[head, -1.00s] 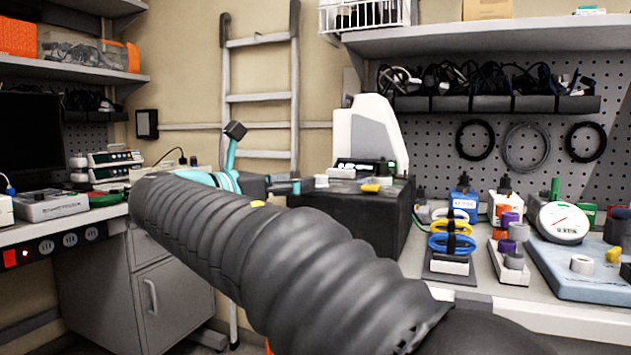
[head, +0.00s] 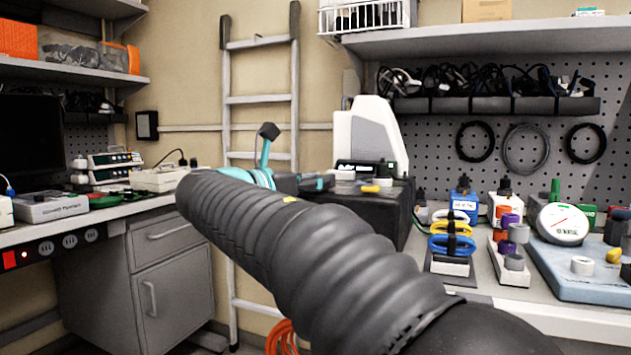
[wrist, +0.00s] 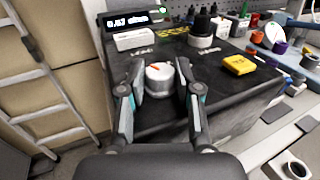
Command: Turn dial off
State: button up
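The dial (wrist: 160,75) is a round, silvery white knob with an orange mark on its top. It stands on a black box (wrist: 145,115) in the wrist view. My gripper (wrist: 160,70) is open, with one finger on each side of the dial. Narrow gaps seem to show between the fingers and the dial; contact is hard to tell. In the head view my gripper (head: 318,183) is at the left front of the black box (head: 385,215), and I cannot make out the dial there.
A lit display (wrist: 135,20), a white block (wrist: 134,39), a black-and-white knob (wrist: 203,40) and a yellow block (wrist: 239,65) are on the box around the dial. A ladder (head: 260,98) leans on the wall. A workbench (head: 480,290) with several items lies right.

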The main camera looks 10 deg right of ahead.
jog(key=shift+s+n+t+y, duration=0.1)
jog(key=shift+n+t+y, duration=0.25)
jog(key=shift+t, duration=0.25)
grip_shut()
jog(key=n+t+y, duration=0.3)
jog(key=t+y, duration=0.1)
jog(key=shift+s+d+n, duration=0.2)
jog(key=shift+d+n, duration=0.05)
jog(key=shift+n, duration=0.1)
jog(key=shift+d+n+t+y, duration=0.1)
jog(key=shift+n+t+y, duration=0.65)
jog(key=shift+n+y, duration=0.6)
jog(key=shift+d+n+t+y, duration=0.1)
jog(key=shift+n+t+y, duration=0.7)
jog(key=shift+y, duration=0.9)
jog(key=shift+n+y, duration=0.25)
jog(key=shift+y, duration=0.05)
jog(key=o, duration=1.1)
grip_release()
jog(key=shift+a, duration=0.1)
jog(key=shift+c, duration=0.2)
